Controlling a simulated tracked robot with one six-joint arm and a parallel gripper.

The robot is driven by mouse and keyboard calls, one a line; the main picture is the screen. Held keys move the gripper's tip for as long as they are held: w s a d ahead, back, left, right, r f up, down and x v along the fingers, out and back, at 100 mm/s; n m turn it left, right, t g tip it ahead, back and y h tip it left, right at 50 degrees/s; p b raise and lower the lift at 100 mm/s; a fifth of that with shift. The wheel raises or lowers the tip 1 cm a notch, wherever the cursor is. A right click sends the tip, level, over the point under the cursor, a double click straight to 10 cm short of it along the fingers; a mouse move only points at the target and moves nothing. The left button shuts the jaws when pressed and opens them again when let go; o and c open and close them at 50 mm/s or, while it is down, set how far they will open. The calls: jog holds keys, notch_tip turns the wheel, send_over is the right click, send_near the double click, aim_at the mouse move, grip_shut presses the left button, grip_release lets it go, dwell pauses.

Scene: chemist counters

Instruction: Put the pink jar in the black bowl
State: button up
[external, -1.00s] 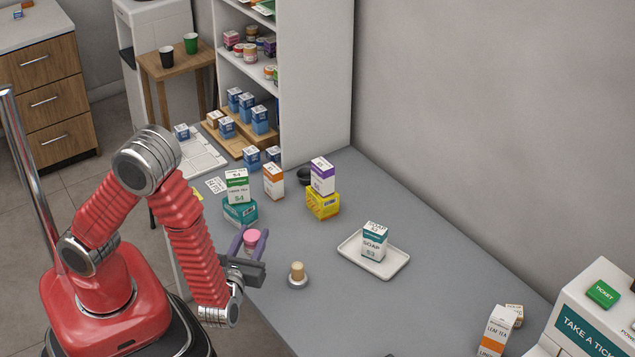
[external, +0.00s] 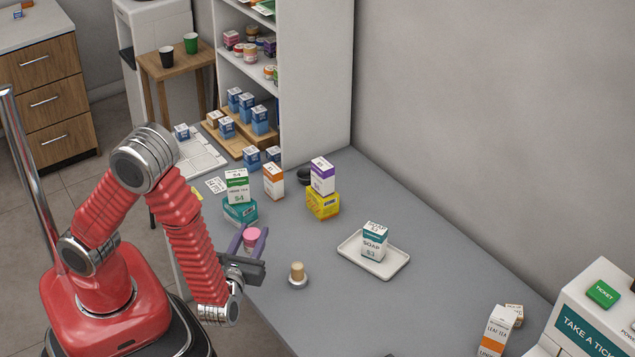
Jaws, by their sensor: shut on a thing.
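The pink jar (external: 252,235) sits between the purple-grey fingers of my gripper (external: 253,238), near the left edge of the grey counter. My gripper is shut on it. The fingers hide part of the jar's sides, and I cannot tell whether it is clear of the counter. A dark rounded thing, which looks like the black bowl (external: 304,175), stands farther back.
A white tray (external: 350,258) holds a soap box.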

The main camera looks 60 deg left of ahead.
jog(key=w+d+m+t+h, duration=0.2)
jog(key=w+m+h, duration=0.15)
jog(key=w, duration=0.25)
jog(key=w+d+m+t+h, duration=0.2)
jog(key=w+d+m+h, duration=0.1)
jog(key=w+h, duration=0.2)
jog(key=w+a+r+y, duration=0.1)
jog(key=w+a, duration=0.1)
jog(key=a, duration=0.7)
jog(key=w+a+r+n, duration=0.1)
jog(key=w+a, duration=0.2)
jog(key=a, duration=0.6)
jog(key=shift+w+y, duration=0.25)
jog(key=shift+y, duration=0.1)
jog(key=shift+n, duration=0.25)
